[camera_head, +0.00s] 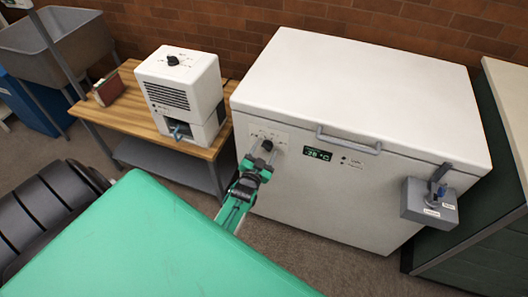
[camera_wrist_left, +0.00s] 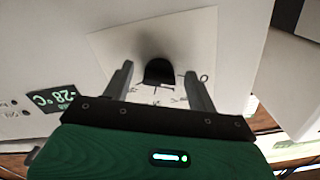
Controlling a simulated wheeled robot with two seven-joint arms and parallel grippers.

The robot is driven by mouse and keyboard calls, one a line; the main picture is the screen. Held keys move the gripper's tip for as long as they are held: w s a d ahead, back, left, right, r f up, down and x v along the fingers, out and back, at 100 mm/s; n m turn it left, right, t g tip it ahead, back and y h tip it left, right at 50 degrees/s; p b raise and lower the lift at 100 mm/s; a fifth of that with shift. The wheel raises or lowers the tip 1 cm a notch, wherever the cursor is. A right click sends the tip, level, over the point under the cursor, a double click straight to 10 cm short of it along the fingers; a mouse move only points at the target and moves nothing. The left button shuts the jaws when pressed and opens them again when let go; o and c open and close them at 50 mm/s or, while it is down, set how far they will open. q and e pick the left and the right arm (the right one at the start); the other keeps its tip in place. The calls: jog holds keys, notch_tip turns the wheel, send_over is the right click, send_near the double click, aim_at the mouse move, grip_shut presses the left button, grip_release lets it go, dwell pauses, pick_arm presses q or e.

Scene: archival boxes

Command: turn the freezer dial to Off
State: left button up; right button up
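The white chest freezer (camera_head: 350,90) stands against the brick wall with its lid down. Its black dial (camera_head: 267,145) sits on a pale label plate at the upper left of the front; it also shows in the left wrist view (camera_wrist_left: 158,71). My left gripper (camera_head: 261,153) is at the dial, partly covering the plate. In the left wrist view its two fingers (camera_wrist_left: 159,75) are apart, one on each side of the dial, with gaps visible on both sides. The dial's pointer setting cannot be read clearly. My right gripper is not in view.
A lit temperature display (camera_head: 317,154) and a handle (camera_head: 348,141) are right of the dial. A grey lock box (camera_head: 430,202) juts from the freezer's right front. A white machine (camera_head: 181,85) stands on a wooden table (camera_head: 130,112) at left, close to the freezer.

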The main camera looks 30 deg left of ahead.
pick_arm(q)
jog(key=v, duration=1.3)
jog(key=shift+s+d+b, duration=0.15)
jog(key=shift+s+b, duration=0.15)
jog(key=shift+s, duration=0.05)
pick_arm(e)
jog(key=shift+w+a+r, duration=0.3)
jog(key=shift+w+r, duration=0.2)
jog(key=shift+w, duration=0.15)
pick_arm(q)
jog(key=shift+r, duration=0.1)
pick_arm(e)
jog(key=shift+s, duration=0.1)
